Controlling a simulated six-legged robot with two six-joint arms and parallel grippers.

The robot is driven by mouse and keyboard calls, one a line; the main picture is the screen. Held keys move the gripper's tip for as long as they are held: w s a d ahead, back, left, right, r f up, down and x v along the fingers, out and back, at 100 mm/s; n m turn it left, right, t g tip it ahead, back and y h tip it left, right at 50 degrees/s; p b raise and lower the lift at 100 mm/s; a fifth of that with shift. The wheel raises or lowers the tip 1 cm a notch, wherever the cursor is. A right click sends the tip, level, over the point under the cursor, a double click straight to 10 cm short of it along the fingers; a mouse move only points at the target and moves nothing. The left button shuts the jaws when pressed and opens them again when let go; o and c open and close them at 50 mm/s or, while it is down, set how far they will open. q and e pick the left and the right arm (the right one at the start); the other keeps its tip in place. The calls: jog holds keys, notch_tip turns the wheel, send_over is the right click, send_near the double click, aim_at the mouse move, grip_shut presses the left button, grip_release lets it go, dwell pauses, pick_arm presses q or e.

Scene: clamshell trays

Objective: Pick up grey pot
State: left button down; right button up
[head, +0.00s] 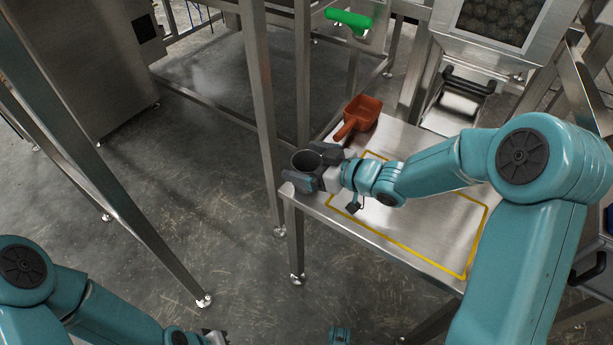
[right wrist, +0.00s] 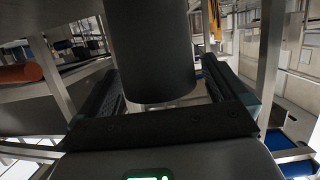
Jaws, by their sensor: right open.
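The grey pot (head: 306,161) is a dark, open-topped cylinder at the near left corner of the steel table in the head view. My right gripper (head: 303,165) is open, with one finger on each side of the pot. The right wrist view shows the pot (right wrist: 150,50) as a large dark cylinder between the two fingers, with a gap visible at the right finger. I cannot tell whether the left finger touches it. My left gripper (head: 214,338) only partly shows at the bottom edge, so its jaws cannot be read.
The steel table (head: 405,140) has a yellow outline (head: 400,243) on its top, partly under my right arm. An orange-red scoop (head: 362,112) lies behind the pot. A steel post (head: 262,100) stands just left of the table. A green-handled thing (head: 349,20) is at the back.

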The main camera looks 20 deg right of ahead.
jog(key=shift+w, duration=0.1)
jog(key=shift+c, duration=0.3)
jog(key=c, duration=0.9)
jog(key=shift+c, duration=0.2)
notch_tip(320, 180, up, 20)
jog(key=p, duration=0.9)
